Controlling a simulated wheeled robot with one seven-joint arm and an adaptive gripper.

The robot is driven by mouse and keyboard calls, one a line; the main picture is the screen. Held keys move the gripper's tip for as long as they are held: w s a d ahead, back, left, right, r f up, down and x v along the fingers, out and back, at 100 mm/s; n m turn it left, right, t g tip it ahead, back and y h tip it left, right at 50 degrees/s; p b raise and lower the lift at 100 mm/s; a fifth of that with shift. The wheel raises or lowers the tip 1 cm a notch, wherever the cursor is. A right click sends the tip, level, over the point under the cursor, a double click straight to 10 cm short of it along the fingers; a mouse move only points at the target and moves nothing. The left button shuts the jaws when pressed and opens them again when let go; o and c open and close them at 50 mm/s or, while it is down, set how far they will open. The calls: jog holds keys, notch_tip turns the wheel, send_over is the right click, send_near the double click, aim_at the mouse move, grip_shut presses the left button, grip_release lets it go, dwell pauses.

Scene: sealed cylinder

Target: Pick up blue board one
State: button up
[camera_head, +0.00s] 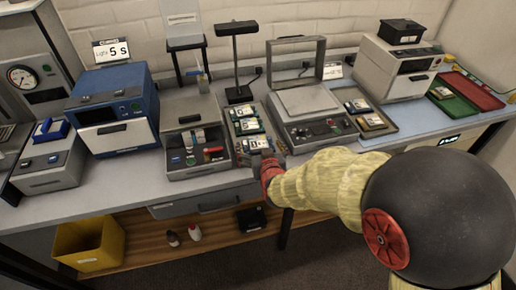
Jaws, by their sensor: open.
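Several small boards with white labels lie in a row in a grey tray (240,146) at the middle of the bench. The nearest board (257,143) looks blue-green with a dark mark on its label; the label is too small to read surely. Two more labelled boards lie behind it, the middle one (249,126) and the far one (243,112). My gripper (264,157) is at the near end of this tray, close to the nearest board. It is open; its fingers are small and partly hidden by my red wrist. I cannot tell whether it touches the board.
A grey machine with a raised lid (300,98) stands just right of the tray, and a grey station (192,130) just left. A lamp stand (236,60) rises behind. Another tray (383,128) with boards, plus green (456,103) and red (475,91) trays, lie right.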

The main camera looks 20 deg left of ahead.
jog(key=shift+w+a+f, duration=0.25)
jog(key=shift+w, duration=0.4)
jog(key=c, duration=1.4)
